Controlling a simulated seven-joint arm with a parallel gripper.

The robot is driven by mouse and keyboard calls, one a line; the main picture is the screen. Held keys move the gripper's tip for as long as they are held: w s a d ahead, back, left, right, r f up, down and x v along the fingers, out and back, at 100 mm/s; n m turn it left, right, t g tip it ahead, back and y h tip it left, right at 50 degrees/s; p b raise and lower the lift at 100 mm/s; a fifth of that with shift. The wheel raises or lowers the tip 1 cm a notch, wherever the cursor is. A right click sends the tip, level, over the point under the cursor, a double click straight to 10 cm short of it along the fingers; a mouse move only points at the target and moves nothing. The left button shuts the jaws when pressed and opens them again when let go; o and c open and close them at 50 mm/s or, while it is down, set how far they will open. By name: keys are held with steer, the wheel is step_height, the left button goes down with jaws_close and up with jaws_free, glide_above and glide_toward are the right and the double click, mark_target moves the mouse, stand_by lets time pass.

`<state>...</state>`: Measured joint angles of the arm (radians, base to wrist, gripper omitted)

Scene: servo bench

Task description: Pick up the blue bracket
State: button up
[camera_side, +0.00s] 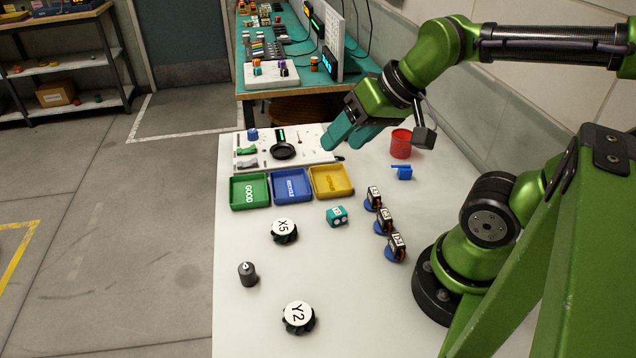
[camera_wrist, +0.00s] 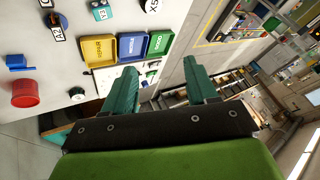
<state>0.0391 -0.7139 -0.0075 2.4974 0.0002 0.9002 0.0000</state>
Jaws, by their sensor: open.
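The blue bracket (camera_side: 402,172) lies on the white table, just in front of a red cylinder, in the side view. It also shows near the left edge of the wrist view (camera_wrist: 18,62). My gripper (camera_side: 345,140) is held above the table, up and to the left of the bracket in the side view. Its two teal fingers are apart with nothing between them. In the wrist view my gripper (camera_wrist: 163,85) points away from the bracket, toward the table's edge and the room beyond.
A red cylinder (camera_side: 401,144) stands beside the bracket. Several servos (camera_side: 385,221) on blue bases stand in a row nearer the camera. Green (camera_side: 249,205), blue (camera_side: 291,202) and yellow (camera_side: 332,194) trays sit left of the bracket. A teal block (camera_side: 337,216) lies between trays and servos.

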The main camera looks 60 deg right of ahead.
steer(key=w+d+f+m+g+h, duration=0.25)
steer(key=d+m, duration=0.45)
steer(key=d, duration=0.5)
steer(key=m+g, duration=0.4)
steer(key=m, duration=1)
glide_above(405, 169)
step_height(405, 169, down, 4)
steer(key=r, duration=0.1)
steer(key=m, duration=0.3)
steer(key=shift+g+y, duration=0.25)
steer(key=shift+y, duration=0.1)
steer(key=f, duration=1)
steer(key=shift+s+d+f, duration=0.15)
steer(key=shift+d+f, duration=0.1)
steer(key=shift+f, duration=0.1)
steer(key=shift+w+d+f, duration=0.1)
steer(key=shift+f, duration=1.45)
steer(key=shift+w+f, duration=0.1)
steer(key=shift+f, duration=1.4)
steer(key=shift+c, duration=0.3)
